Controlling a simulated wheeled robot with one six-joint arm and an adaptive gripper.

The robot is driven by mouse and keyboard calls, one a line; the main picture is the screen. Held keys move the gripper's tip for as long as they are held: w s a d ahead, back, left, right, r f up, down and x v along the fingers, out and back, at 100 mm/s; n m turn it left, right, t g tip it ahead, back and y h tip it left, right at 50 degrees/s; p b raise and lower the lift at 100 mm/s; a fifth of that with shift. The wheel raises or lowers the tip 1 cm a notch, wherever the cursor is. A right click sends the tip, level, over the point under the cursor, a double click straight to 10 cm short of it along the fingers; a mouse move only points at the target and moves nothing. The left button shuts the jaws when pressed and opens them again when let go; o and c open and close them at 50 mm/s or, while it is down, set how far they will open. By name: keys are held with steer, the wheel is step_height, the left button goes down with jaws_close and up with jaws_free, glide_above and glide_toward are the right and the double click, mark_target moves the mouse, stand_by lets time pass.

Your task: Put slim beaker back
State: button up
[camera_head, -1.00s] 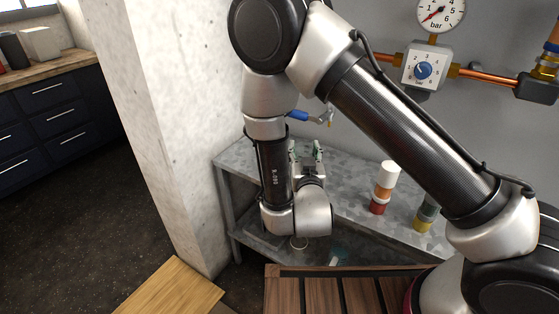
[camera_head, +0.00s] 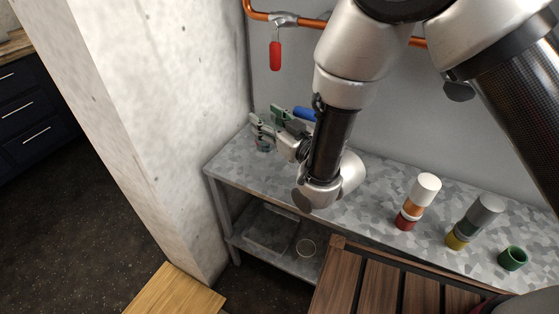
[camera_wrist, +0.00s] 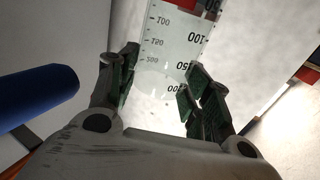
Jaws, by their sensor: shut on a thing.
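The slim beaker (camera_wrist: 176,45) is clear glass with dark graduation marks and numbers, seen large in the wrist view. My gripper (camera_wrist: 158,75) is shut on it, with green-padded fingers on either side. In the head view my gripper (camera_head: 268,122) is at the left end of the grey metal bench (camera_head: 345,210), near the concrete pillar. Only a small part of the beaker (camera_head: 264,144) shows below the fingers there. I cannot tell whether its base touches the bench top.
A blue handle (camera_head: 304,113) is close behind my gripper, also at the wrist view's left (camera_wrist: 35,97). A white-orange-red stack (camera_head: 418,202), a grey-yellow stack (camera_head: 473,221) and a green cup (camera_head: 512,258) stand at right. The pillar (camera_head: 150,120) bounds the left.

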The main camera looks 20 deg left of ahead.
mark_target(268, 150)
step_height(268, 150, down, 10)
steer(key=shift+r, duration=0.15)
stand_by(0.4)
steer(key=o, duration=1)
